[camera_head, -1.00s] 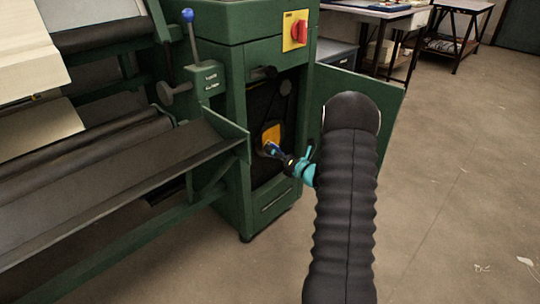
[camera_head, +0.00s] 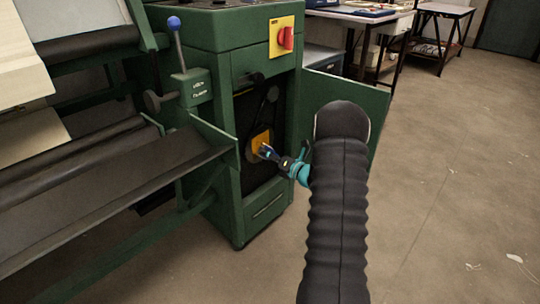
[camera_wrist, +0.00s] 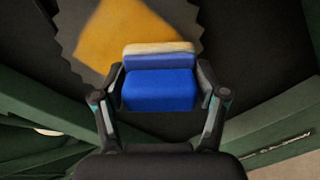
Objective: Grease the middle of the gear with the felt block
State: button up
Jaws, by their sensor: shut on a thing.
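The felt block (camera_wrist: 158,80) is blue with a pale felt strip along its far edge. My gripper (camera_wrist: 162,88) is shut on its two sides in the wrist view. The gear (camera_wrist: 72,52) is dark and toothed, with a yellow-orange patch (camera_wrist: 120,35) over its middle. The block's pale edge overlaps the patch in the wrist view; I cannot tell whether they touch. In the head view my gripper (camera_head: 273,155) reaches into the open green cabinet at the yellow patch (camera_head: 260,141). The block is small there, and much of the gear is dark or hidden.
The green machine cabinet (camera_head: 228,203) surrounds the dark opening. Its open door (camera_head: 345,92) stands to the right, behind my arm. A lever with a blue knob (camera_head: 174,24) and a red switch (camera_head: 286,38) are above. A long tray (camera_head: 110,190) juts out left.

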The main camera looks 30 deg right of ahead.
aim_at(250, 159)
jog(key=shift+s+a, duration=0.2)
jog(key=shift+a, duration=0.65)
jog(key=shift+s+a, duration=0.15)
jog(key=shift+a, duration=0.65)
jog(key=shift+c, duration=0.4)
jog(key=shift+s+a, duration=0.35)
jog(key=shift+a, duration=0.45)
jog(key=shift+s+a, duration=0.3)
jog(key=shift+a, duration=0.45)
jog(key=shift+s+d, duration=0.1)
jog(key=shift+d, duration=0.05)
jog(key=shift+v, duration=2.95)
jog(key=shift+s+d, duration=0.1)
jog(key=shift+d, duration=0.05)
jog(key=shift+v, duration=1.4)
